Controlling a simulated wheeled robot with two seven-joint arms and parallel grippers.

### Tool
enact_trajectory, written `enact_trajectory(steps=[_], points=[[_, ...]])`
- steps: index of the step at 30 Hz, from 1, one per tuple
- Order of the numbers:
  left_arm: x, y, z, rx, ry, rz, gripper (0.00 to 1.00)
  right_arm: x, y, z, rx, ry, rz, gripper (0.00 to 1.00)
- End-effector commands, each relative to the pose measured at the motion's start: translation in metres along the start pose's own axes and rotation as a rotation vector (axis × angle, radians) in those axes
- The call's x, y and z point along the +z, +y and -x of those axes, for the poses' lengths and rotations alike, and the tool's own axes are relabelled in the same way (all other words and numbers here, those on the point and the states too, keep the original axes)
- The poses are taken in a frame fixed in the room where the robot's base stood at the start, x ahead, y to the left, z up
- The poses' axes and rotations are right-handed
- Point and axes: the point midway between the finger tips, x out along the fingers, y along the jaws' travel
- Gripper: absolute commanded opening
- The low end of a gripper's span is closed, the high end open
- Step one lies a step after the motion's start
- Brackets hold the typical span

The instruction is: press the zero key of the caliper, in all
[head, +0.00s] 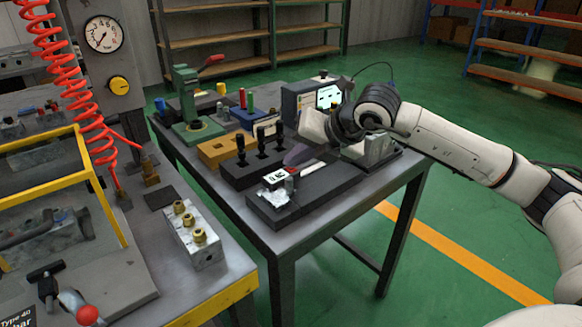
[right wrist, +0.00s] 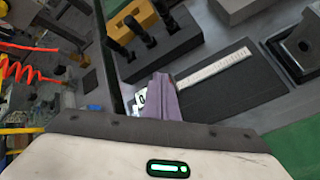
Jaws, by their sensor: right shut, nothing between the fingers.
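The caliper (head: 274,179) lies on a dark flat pad (head: 325,192) on the far table, its small white display facing up and its metal jaws toward the near left. In the right wrist view its pale scale (right wrist: 215,68) runs up and to the right, and part of the display (right wrist: 141,97) shows beside the fingers. My right gripper (head: 292,163) is shut and empty, with its purplish fingers pointing down close over the caliper's display. The fingers (right wrist: 163,94) hide the key area, so I cannot tell whether they touch it. My left gripper is not in view.
A dark block with several black-handled gauges (head: 240,152) stands just behind the pad. A yellow-brown block (head: 215,151), a green press (head: 190,110) and a screen device (head: 328,97) stand farther back. A valve block (head: 194,237) with brass fittings sits on the near bench.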

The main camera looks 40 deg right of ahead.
Motion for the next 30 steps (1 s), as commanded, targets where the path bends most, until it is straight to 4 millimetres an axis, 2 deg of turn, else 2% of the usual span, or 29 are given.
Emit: enact_trajectory(steps=[9,20,30], points=[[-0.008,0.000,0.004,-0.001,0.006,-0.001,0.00,0.007,0.007,0.010,0.000,0.001,0.000,0.00],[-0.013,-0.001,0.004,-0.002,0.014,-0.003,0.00,0.008,0.009,0.012,0.000,0.000,0.000,0.00],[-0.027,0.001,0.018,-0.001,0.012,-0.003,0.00,0.024,0.025,0.034,0.001,0.000,0.000,0.00]])
